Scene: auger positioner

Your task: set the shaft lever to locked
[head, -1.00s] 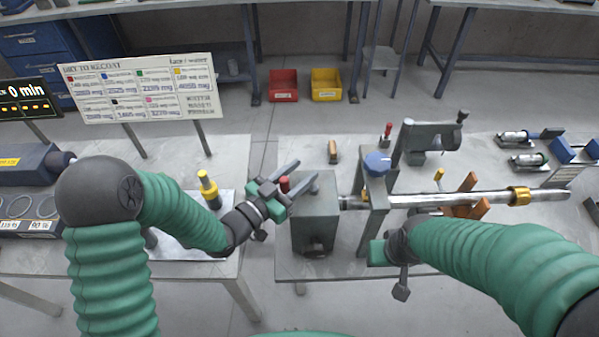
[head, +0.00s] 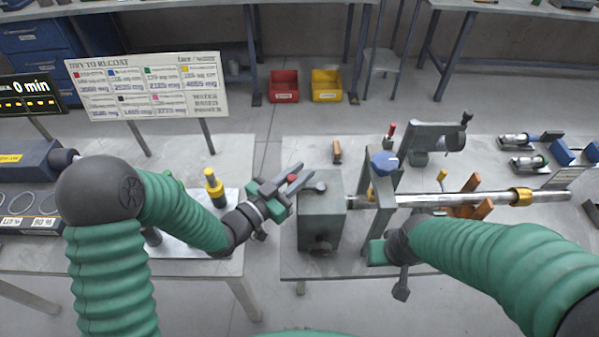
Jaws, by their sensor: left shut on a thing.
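A grey box (head: 321,220) stands at the left end of the right table. A short dark lever (head: 315,188) lies on its top, its left end reaching toward my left gripper. My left gripper (head: 293,181) is at the box's upper left edge, shut on the lever's red knob (head: 291,178), which is mostly hidden between the fingers. The bright shaft (head: 460,199) runs right from the box and carries a gold collar (head: 521,196). My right gripper (head: 379,250) is below the shaft near the upright bracket. Its fingers are largely hidden, so its opening is unclear.
A bracket with a blue knob (head: 384,162) and a grey clamp arm (head: 428,135) stand around the shaft. A yellow-topped post (head: 213,184) stands on the left table. A gap separates the two tables.

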